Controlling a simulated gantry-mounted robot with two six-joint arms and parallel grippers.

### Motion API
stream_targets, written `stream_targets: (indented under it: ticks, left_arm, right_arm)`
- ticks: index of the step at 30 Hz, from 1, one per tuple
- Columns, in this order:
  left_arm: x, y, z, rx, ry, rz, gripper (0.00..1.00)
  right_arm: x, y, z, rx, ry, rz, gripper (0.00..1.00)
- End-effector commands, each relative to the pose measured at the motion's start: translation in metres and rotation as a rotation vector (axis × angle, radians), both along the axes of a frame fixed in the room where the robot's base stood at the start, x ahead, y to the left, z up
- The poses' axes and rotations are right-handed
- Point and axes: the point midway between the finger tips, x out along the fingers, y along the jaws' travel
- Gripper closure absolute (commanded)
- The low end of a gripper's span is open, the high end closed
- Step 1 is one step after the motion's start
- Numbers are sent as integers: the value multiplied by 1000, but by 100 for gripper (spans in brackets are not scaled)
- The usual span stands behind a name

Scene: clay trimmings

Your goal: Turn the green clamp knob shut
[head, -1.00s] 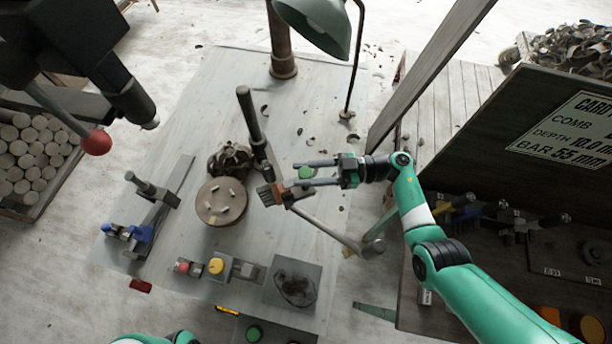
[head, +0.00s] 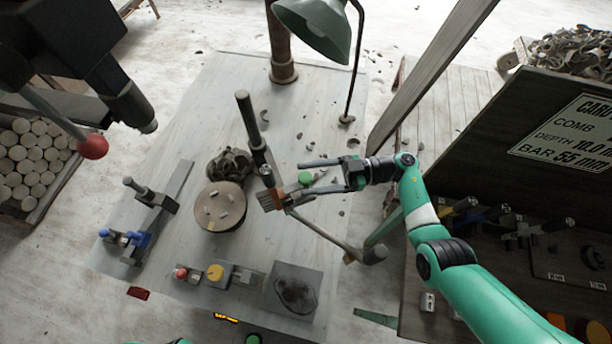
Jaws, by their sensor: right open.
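The green knob (head: 305,178) is a small round disc near the middle of the bench, by the brown-and-metal clamp piece (head: 270,199). My right gripper (head: 293,178) reaches in from the right with its two long fingers open. In this view the knob lies between the fingers, with a visible gap to each, so the gripper is not closed on it. I cannot tell the height of the fingers over the knob. My left gripper is outside the view; only a bit of green arm shows at the bottom edge.
A round wheel (head: 219,206) with light pieces on it stands left of the gripper. A dark post (head: 249,122) rises close to the fingers, and a metal bar slants below them. A box with red and yellow knobs (head: 215,273) sits in front. A green lamp (head: 318,28) hangs behind.

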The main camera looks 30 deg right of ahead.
Motion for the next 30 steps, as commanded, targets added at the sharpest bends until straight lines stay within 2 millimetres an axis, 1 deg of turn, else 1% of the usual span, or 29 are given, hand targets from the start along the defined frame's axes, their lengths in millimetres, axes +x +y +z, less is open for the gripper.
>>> stream_targets:
  ticks: [1, 6, 10, 13, 27, 29, 30]
  left_arm:
    - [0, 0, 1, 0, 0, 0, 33]
    - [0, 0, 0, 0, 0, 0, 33]
    - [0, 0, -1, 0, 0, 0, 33]
    - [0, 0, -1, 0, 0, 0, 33]
    - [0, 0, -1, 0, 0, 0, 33]
    - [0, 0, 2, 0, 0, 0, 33]
    - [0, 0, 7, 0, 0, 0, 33]
  right_arm:
    - [-3, -10, 1, 0, 0, -5, 29]
    - [-15, -41, 0, 0, -1, -4, 29]
    - [-21, -54, 0, 0, 1, -1, 29]
    - [-23, -58, 0, -1, 1, -1, 29]
    - [-23, -57, 0, 0, 0, 0, 29]
    - [-23, -57, 3, 0, 0, 0, 29]
    - [-23, -57, 8, 0, 0, 0, 29]
